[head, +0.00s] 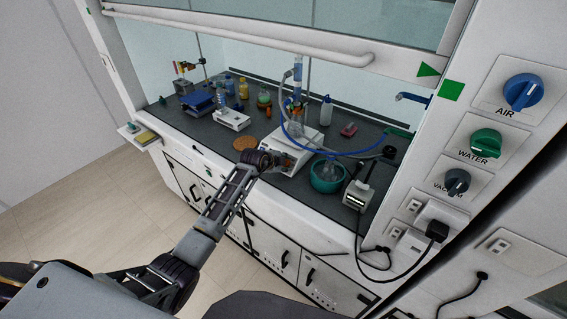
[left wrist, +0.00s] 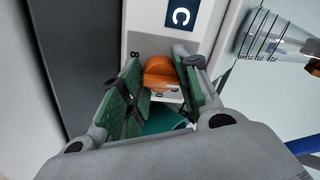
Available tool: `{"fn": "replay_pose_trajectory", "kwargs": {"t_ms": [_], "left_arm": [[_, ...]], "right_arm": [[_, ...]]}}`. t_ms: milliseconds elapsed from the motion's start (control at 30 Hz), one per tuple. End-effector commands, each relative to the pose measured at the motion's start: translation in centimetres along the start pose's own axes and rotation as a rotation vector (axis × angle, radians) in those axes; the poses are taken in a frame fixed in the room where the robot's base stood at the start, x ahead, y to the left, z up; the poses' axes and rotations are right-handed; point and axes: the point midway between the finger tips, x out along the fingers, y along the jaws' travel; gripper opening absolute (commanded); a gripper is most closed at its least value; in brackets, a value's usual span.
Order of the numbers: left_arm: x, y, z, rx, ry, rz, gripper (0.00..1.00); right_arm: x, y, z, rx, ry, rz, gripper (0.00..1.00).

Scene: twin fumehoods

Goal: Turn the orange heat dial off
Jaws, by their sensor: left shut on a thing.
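The orange heat dial (left wrist: 158,74) is on the white front panel of the hotplate, below a dark display showing a "C" in the left wrist view. My left gripper (left wrist: 160,90) has its green-padded fingers on either side of the dial and is shut on it. In the head view my left gripper (head: 279,164) is at the front of the white hotplate (head: 303,141), and the dial is hard to make out there. My right gripper is in neither view.
A teal bowl (head: 325,178) stands right of the hotplate, and blue tubing (head: 330,152) curves above it. A white device (head: 232,119) and an orange-brown disc (head: 245,142) lie to the left. A glass vessel (left wrist: 275,38) shows at right in the wrist view.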

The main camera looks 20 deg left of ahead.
Motion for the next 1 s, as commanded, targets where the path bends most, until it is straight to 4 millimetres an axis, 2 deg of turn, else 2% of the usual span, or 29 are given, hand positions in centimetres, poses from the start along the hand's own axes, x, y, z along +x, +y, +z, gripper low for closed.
{"fn": "replay_pose_trajectory", "kwargs": {"t_ms": [233, 267, 400, 1000], "left_arm": [[0.11, 0.28, 0.26, -0.002, -0.003, 0.005, 0.08], [0.11, 0.28, 0.26, -0.002, -0.003, 0.005, 0.35], [0.09, 0.23, 0.21, -0.002, -0.003, 0.004, 0.53], [-0.63, 0.05, 0.05, 0.0, 0.0, 0.0, 0.54]], "right_arm": [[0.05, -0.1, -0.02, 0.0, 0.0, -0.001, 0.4], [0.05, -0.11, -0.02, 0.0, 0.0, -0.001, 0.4], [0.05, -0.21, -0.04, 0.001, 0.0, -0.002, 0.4], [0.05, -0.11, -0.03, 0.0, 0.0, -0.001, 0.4]]}}
